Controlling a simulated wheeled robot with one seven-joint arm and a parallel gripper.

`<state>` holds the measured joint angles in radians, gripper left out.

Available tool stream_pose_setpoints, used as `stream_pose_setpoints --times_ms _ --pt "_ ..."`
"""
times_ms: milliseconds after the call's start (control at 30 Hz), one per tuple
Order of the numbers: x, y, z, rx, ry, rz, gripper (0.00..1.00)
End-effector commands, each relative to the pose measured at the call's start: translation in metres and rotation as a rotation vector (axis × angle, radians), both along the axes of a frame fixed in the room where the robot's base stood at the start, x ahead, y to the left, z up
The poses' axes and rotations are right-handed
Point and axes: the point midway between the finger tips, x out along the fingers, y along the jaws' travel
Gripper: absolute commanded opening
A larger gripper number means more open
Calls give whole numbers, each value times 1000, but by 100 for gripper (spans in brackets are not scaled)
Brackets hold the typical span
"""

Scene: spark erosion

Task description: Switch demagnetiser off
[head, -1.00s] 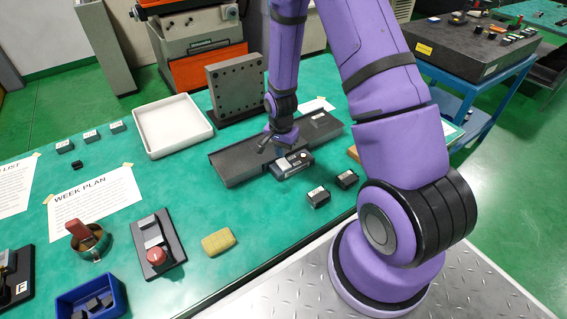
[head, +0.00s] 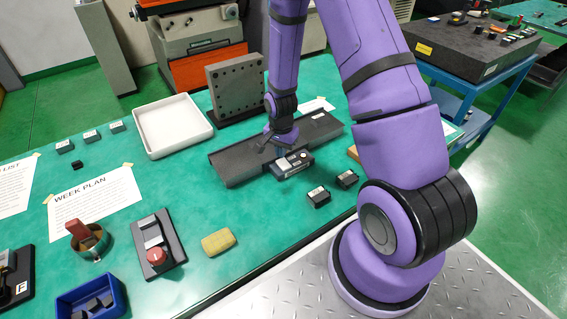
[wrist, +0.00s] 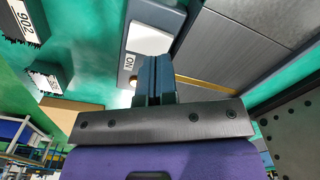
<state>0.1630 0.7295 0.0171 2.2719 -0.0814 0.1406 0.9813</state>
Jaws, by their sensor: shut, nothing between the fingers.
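The demagnetiser is a long dark grey plate (head: 235,167) on the green bench, with a small control box (head: 297,164) at its front edge. In the wrist view the box has a pale face with an ON label (wrist: 128,62) and a small round light spot beside it. The grey plate top (wrist: 235,45) shows there too, with a thin brass-coloured line. My gripper (head: 279,151) is over the control box, fingers pointing down. In the wrist view its fingers (wrist: 153,70) are shut and empty, close to the box face. They hide part of that face, so contact and the switch position cannot be told.
Two dark labelled blocks (head: 318,197) stand right of the box. A white tray (head: 172,126) and an upright drilled plate (head: 235,88) stand behind. A red-knobbed unit (head: 157,246) and a yellow sponge-like block (head: 218,242) are front left. Bench between is clear.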

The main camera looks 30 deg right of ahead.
Motion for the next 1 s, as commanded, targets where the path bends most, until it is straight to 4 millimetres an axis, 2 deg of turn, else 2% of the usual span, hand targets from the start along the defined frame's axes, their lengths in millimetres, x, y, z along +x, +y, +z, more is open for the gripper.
stream_pose_setpoints --times_ms 1000 --pt "0 0 -8 0 0 0 0"
